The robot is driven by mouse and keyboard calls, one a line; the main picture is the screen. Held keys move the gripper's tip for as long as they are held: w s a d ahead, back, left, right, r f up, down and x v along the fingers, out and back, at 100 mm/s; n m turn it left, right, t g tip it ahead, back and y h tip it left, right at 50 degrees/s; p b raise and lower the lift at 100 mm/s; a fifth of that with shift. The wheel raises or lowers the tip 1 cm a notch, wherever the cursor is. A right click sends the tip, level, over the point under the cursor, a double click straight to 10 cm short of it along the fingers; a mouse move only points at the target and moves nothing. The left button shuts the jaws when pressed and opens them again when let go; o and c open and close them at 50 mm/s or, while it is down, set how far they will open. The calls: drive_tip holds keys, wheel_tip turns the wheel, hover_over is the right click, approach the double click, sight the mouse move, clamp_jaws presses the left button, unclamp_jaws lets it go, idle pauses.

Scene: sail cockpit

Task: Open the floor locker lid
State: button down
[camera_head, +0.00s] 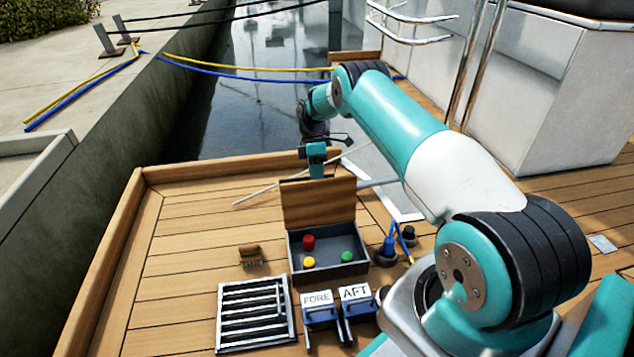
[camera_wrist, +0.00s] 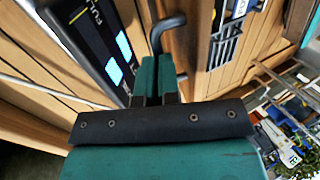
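The floor locker (camera_head: 328,270) is a grey box in the deck, and its inside is open to view. Its wooden lid (camera_head: 318,203) stands raised at the far side. A red (camera_head: 308,242), a yellow (camera_head: 309,262) and a green piece (camera_head: 347,256) sit inside. My gripper (camera_head: 316,174) points down at the lid's top edge, and its tips are partly hidden there. In the wrist view its teal fingers (camera_wrist: 156,75) are close together. A dark bent bar (camera_wrist: 166,30) appears at their tips. I cannot tell whether they grip it or the lid.
A slatted grate (camera_head: 254,315) and the FORE (camera_head: 318,305) and AFT (camera_head: 355,298) labelled pieces are in front of the locker. A small wooden block (camera_head: 250,254) lies left. Dark and blue fittings (camera_head: 387,252) stand right. The left deck is mostly clear up to its raised edge (camera_head: 108,260).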

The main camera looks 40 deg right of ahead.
wheel_tip(320, 180, down, 3)
drive_tip(key=shift+s+f+b, duration=0.15)
drive_tip(key=shift+f+b, duration=0.05)
drive_tip(key=shift+b, duration=0.2)
drive_tip(key=c, duration=1.2)
unclamp_jaws()
wheel_tip(320, 180, up, 23)
drive_tip(key=w+p, duration=0.1)
drive_tip(key=p, duration=1.1)
drive_tip(key=shift+w+d, duration=0.35)
drive_tip(key=shift+f, duration=0.15)
